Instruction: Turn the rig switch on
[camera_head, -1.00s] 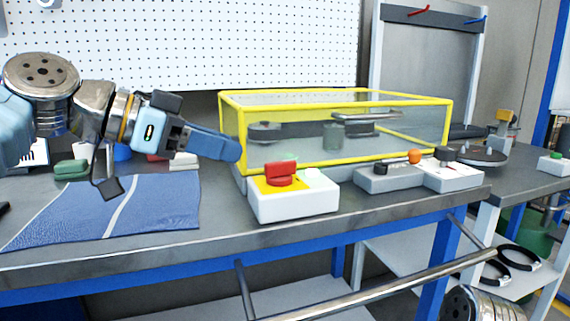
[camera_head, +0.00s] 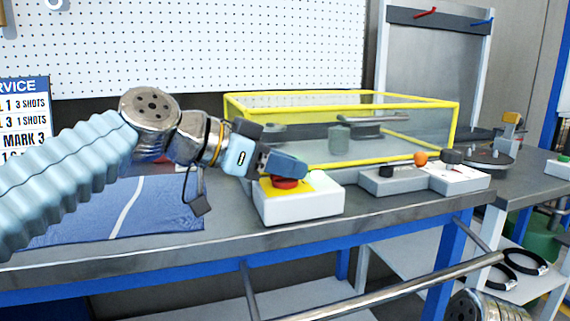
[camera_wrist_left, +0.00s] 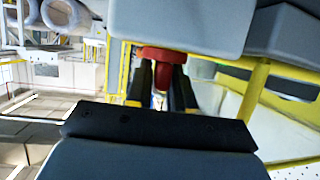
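The rig switch is a red rotary knob (camera_head: 285,183) on a yellow plate, on top of a white box (camera_head: 300,207) with a pale green button. My left gripper (camera_head: 288,168) is at the knob from above and hides much of it. In the left wrist view, the red knob's handle (camera_wrist_left: 162,76) lies between the two dark fingers, with a small gap showing on at least one side; firm contact cannot be made out. My right gripper is not in view.
A yellow-framed clear guard (camera_head: 455,125) stands right behind the switch box. A grey control box (camera_head: 395,182) with an orange-knobbed lever (camera_head: 420,158) is to the right. A blue mat (camera_head: 150,205) lies at left on the grey bench (camera_head: 220,238).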

